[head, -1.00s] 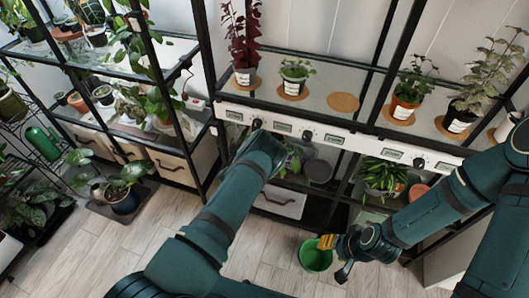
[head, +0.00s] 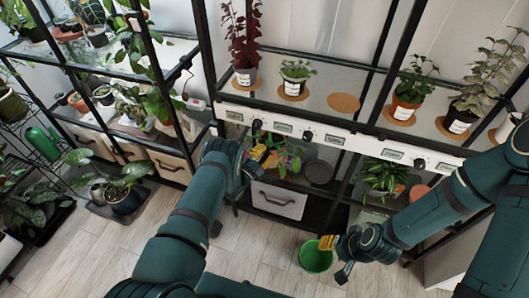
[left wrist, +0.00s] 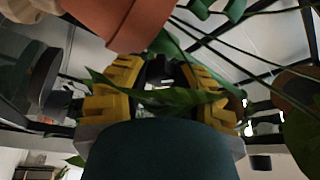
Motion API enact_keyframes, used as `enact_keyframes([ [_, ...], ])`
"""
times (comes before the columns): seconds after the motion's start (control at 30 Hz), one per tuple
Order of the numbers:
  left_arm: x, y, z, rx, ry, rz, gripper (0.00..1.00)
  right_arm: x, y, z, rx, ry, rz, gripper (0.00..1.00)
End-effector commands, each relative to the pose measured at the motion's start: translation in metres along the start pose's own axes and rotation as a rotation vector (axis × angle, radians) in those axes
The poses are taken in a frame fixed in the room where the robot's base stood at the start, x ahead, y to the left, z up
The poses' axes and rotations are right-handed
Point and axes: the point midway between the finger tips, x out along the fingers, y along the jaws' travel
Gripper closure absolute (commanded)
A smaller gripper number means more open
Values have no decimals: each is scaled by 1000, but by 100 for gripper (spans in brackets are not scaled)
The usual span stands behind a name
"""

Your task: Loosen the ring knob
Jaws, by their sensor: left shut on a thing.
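My left gripper (head: 262,154) is in front of a leafy plant (head: 288,160) under the white strip of the shelf. In the left wrist view its yellow fingers (left wrist: 160,76) close on a small dark thing, which looks like the ring knob (left wrist: 158,70). A green leaf crosses in front of the fingers and partly hides the hold. A terracotta pot (left wrist: 122,20) is just above the fingers there. My right gripper (head: 328,243) is low at the green bucket's rim; its opening is unclear.
The white strip (head: 283,128) carries black knobs (head: 308,135) and labels. Potted plants stand on the glass shelf above. A white drawer box (head: 278,200) is below the left gripper. The green bucket (head: 315,259) stands on the open wooden floor.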

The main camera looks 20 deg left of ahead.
Motion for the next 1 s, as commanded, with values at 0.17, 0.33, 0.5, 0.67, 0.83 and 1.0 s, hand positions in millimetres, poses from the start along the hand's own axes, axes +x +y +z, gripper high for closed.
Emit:
enact_keyframes([
  [0.17, 2, 0, -1, -154, 3, -66, 100, 0, 0, 0, 0, 0, 0, 53],
  [0.33, 2, 1, -2, -282, 4, -118, 100, 0, 0, 0, 0, 0, 0, 53],
  [0.5, 2, 1, -2, -383, 5, -160, 100, 0, 0, 0, 0, 0, 0, 53],
  [0.67, 2, 1, -2, -449, 5, -186, 100, 0, 0, 0, 0, 0, 0, 53],
  [0.83, 2, 1, -2, -490, 4, -202, 100, 0, 0, 0, 0, 0, 0, 53],
  [1.0, 2, 2, -2, -505, 4, -208, 100, 0, 0, 0, 0, 0, 0, 53],
])
